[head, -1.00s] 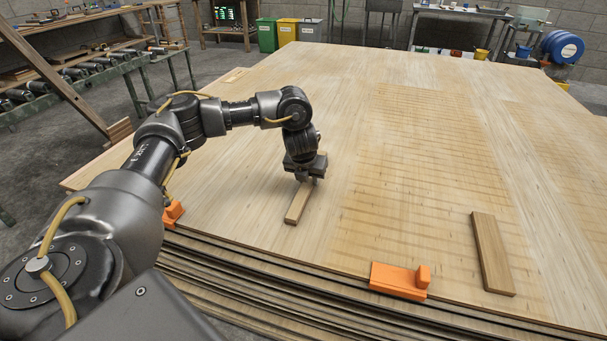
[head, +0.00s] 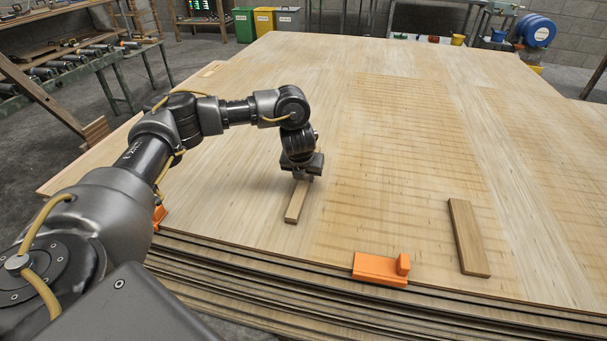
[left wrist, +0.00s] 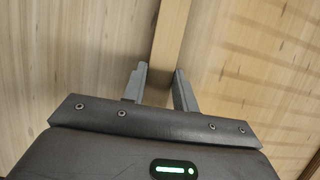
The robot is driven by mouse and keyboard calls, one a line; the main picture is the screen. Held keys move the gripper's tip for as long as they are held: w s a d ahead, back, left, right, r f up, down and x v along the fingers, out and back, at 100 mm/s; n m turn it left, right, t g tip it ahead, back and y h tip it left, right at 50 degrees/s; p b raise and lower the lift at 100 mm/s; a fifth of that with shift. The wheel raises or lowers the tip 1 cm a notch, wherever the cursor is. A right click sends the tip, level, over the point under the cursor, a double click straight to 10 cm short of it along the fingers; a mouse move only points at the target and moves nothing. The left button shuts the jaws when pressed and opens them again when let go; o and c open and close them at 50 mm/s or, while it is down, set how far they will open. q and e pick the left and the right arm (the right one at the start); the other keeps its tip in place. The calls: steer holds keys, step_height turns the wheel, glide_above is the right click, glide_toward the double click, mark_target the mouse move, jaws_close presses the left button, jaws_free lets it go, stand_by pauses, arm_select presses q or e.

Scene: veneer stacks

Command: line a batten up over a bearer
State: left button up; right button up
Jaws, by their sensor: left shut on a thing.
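A pale wooden batten (head: 296,203) is held by my left gripper (head: 302,176) over the near part of the top veneer sheet. The gripper is shut on its far end, and the batten points towards the near edge. In the left wrist view the two grey fingers (left wrist: 160,85) stand either side of the batten (left wrist: 171,40). Whether it touches the sheet I cannot tell. A second, darker batten (head: 467,237) lies flat on the sheet at the right. No bearer can be made out under the stack. My right gripper is out of view.
An orange block (head: 378,268) sits on the sheet's near edge, and another (head: 159,216) is partly behind my left arm. The veneer stack (head: 420,110) is wide and mostly clear. Bins, a blue drum (head: 536,30) and benches stand beyond it.

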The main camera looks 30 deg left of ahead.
arm_select(q)
steer(key=o, duration=1.1)
steer(key=shift+r, duration=0.2)
steer(key=p+v, duration=0.4)
steer(key=v, duration=0.6)
steer(key=shift+s+r, duration=0.15)
steer(key=shift+r, duration=0.05)
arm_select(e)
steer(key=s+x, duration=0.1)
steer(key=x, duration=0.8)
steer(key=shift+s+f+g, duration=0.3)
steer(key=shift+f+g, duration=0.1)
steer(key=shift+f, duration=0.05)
